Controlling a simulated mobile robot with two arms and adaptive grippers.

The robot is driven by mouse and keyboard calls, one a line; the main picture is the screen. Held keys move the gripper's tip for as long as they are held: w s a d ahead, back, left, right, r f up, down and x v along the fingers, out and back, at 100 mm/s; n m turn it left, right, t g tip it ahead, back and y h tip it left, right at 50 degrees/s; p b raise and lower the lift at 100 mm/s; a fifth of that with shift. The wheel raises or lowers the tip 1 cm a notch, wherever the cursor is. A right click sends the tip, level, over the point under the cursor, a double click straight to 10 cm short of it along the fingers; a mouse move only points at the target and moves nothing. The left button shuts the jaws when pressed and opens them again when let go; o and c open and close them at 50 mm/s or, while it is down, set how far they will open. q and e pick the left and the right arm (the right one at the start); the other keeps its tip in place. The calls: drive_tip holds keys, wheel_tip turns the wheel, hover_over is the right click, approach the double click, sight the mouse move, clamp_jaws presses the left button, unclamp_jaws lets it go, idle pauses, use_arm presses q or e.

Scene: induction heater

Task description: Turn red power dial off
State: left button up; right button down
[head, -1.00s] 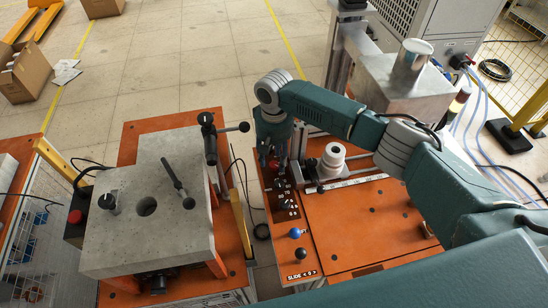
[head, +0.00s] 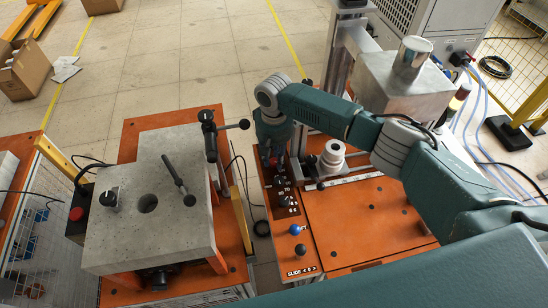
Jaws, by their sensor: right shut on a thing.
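The red power dial (head: 274,161) is at the far end of the dark control strip on the orange table at the centre. Only a little red shows, as my right gripper (head: 273,157) covers most of it. My right gripper points down from above and is shut on the red dial. Which way the dial is turned cannot be seen. My left gripper is not in view.
Black dials (head: 283,201) with white markings sit nearer on the strip. A blue ball knob (head: 296,229) and a black ball knob (head: 300,249) follow. A white cylindrical part (head: 333,156) stands just right of the gripper. A grey block machine (head: 150,220) stands left.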

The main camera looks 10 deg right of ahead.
drive_tip(key=n, duration=0.5)
drive_tip(key=shift+p, duration=0.3)
drive_tip(key=n, duration=0.8)
drive_tip(key=shift+n, duration=0.4)
drive_tip(key=shift+r+n, duration=0.1)
drive_tip(key=shift+n, duration=1.9)
drive_tip(key=shift+w, duration=0.1)
drive_tip(key=c, duration=1.5)
unclamp_jaws()
drive_tip(key=shift+o, duration=0.2)
